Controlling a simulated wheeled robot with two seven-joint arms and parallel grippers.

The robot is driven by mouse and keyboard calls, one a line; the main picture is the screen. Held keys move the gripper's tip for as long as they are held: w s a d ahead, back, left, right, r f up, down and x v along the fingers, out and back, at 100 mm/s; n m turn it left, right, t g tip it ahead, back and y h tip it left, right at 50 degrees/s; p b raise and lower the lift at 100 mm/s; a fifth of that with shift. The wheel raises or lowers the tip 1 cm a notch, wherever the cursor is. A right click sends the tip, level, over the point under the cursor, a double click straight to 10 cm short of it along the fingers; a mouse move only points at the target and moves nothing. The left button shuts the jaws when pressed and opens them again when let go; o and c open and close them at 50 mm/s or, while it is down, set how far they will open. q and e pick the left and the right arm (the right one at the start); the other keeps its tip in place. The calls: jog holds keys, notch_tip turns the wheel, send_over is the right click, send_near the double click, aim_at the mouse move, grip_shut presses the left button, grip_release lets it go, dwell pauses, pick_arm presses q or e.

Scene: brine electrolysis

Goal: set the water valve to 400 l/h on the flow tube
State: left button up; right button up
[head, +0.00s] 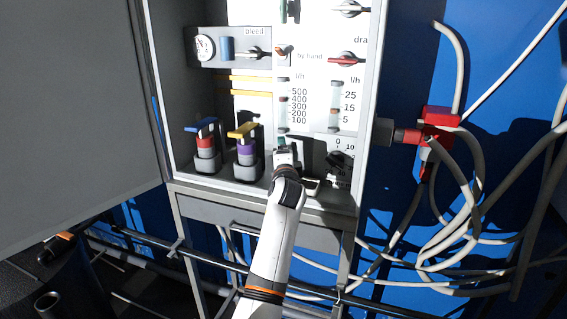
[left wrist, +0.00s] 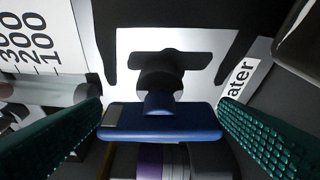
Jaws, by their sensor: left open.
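The flow tube (head: 283,110) for water, with its l/h scale from 100 to 500, stands on the white panel in the head view. A small dark reddish mark sits in it near the 400 figure, too small to read surely. Its lower end (left wrist: 45,92) shows in the left wrist view. The water valve's blue handle (left wrist: 160,122) lies crosswise there, beside the "water" label (left wrist: 239,80). My left gripper (head: 288,150) is open, its green fingers at both ends of the handle; I cannot tell if they touch it. In the head view it hides the valve.
A second tube (head: 335,105) and a black dial (head: 338,165) are to the right. A blue-handled valve (head: 203,127) and a yellow-handled valve (head: 244,130) stand to the left. A red lever (head: 347,60) sits above. A red connector (head: 437,118) and cables are outside the cabinet.

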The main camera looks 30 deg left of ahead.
pick_arm(q)
jog(key=b+v, duration=0.2)
jog(key=v, duration=1)
jog(key=shift+b, duration=0.35)
jog(key=shift+a+f, duration=0.1)
